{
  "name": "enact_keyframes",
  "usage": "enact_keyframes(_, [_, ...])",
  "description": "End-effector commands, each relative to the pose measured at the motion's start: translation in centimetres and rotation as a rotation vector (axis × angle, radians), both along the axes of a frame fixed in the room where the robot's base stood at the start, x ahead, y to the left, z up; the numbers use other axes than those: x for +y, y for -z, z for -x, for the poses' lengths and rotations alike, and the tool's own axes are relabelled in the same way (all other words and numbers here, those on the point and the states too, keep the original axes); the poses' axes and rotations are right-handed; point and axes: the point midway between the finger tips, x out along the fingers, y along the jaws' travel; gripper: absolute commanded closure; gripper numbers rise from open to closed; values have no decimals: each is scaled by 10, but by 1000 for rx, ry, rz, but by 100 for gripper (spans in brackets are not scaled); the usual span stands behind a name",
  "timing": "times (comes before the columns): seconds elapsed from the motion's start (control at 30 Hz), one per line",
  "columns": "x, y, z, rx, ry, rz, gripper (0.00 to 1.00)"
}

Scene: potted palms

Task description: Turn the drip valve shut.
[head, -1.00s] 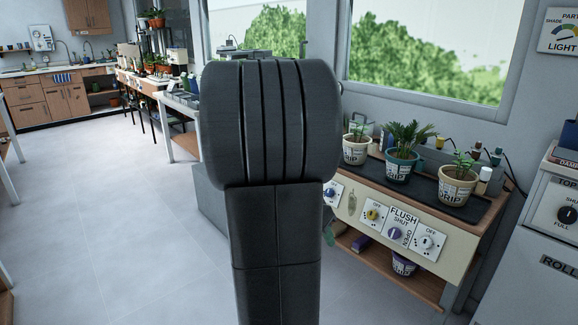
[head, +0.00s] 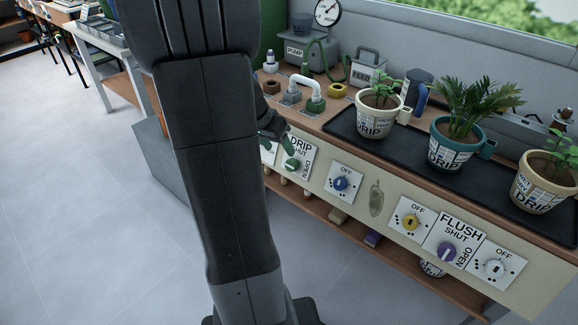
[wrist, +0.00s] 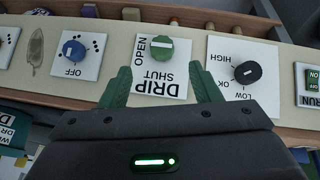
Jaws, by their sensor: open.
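The drip valve (head: 292,165) is a green knob on a white plate marked DRIP, SHUT and OPEN, on the bench's cream front panel. In the wrist view, which is upside down, the green knob (wrist: 161,51) shows clearly. Its white mark lies level in the picture, in line with the word OPEN. My gripper (wrist: 162,85) is open and empty. Its two green fingers are spread either side of the DRIP label, pointing at the panel, with the knob beyond the tips. In the head view my gripper (head: 287,143) is partly hidden behind my arm, just above the knob.
A black knob (wrist: 247,72) flanks the drip plate in the wrist view. Potted plants stand on a black tray (head: 345,121) above.

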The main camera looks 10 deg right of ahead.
Motion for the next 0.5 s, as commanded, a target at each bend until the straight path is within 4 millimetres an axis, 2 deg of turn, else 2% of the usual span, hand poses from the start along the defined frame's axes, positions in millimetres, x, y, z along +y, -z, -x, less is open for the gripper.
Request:
enact_keyframes(0.03, [-5,15,-1,5,3,0,43])
enact_keyframes(0.2, [-19,48,-6,5,3,0,43])
enact_keyframes(0.33, [-28,68,-10,3,1,-1,43])
enact_keyframes(0.5, [-34,84,-14,1,1,0,43])
